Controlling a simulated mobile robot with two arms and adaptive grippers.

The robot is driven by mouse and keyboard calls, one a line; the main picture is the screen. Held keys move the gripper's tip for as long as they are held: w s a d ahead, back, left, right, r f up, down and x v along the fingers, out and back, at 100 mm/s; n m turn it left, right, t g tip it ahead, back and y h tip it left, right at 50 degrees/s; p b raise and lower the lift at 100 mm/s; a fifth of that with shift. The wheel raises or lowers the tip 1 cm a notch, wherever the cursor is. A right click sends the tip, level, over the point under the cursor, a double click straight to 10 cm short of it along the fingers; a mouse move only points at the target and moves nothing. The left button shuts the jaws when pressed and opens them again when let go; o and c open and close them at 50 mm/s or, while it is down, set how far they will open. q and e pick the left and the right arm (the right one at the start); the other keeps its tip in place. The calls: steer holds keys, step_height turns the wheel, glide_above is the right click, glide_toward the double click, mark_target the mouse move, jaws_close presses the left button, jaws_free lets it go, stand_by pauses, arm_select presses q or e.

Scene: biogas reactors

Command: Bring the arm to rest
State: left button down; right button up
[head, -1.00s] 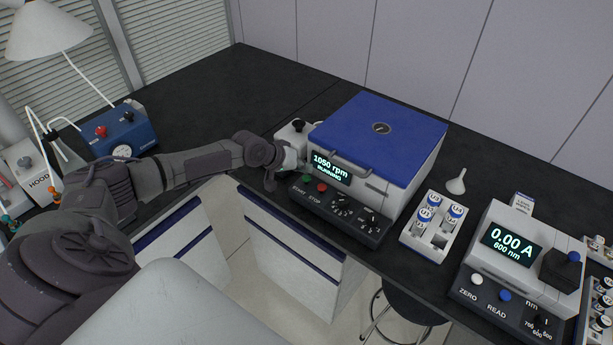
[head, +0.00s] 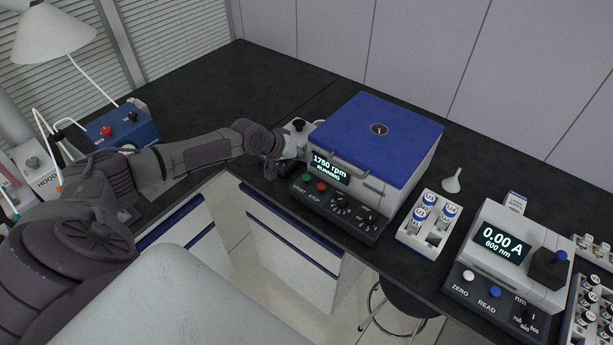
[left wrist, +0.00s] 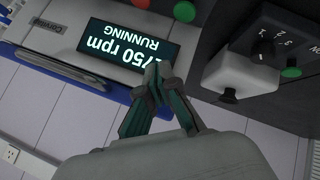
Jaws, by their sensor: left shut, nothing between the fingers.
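My left arm comes in from the left in the head view and reaches over the bench. My left gripper (head: 272,168) is beside the left front of the centrifuge (head: 398,152), close to its start and stop buttons. In the left wrist view the gripper's fingers (left wrist: 155,85) are shut with nothing between them, in front of the centrifuge display (left wrist: 128,45). The display reads 1750 rpm RUNNING. The blue lid is down. My right gripper is not in view.
A small white device with a black knob (head: 298,125) stands right by the gripper. A tube rack (head: 412,241), a funnel (head: 452,181) and a photometer reading 0.00 A (head: 548,284) stand to the right. A blue box (head: 110,130) and lamp (head: 50,35) are at left. The back-left bench is clear.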

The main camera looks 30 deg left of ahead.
arm_select(q)
steer(key=s+d+f+m+g+h, duration=0.1)
steer(key=s+d+f+m+g, duration=0.2)
steer(key=s+d, duration=0.8)
steer(key=s+d+f+m+g+h, duration=0.1)
steer(key=s+d+f+m, duration=0.3)
steer(key=s+d, duration=0.75)
steer(key=s+a+r+y, duration=0.3)
steer(key=s, duration=0.3)
steer(key=s+a+r+y, duration=0.2)
steer(key=s, duration=0.4)
step_height(320, 180, down, 33)
steer(key=s+g+b, duration=0.2)
steer(key=b, duration=0.4)
steer(key=s+a+f+g+b, duration=0.1)
steer(key=s+a+f+b, duration=0.2)
steer(key=s+f, duration=1.2)
step_height(320, 180, down, 4)
steer(key=shift+s+r+y, duration=0.1)
steer(key=shift+s+y, duration=0.2)
steer(key=shift+s, duration=0.1)
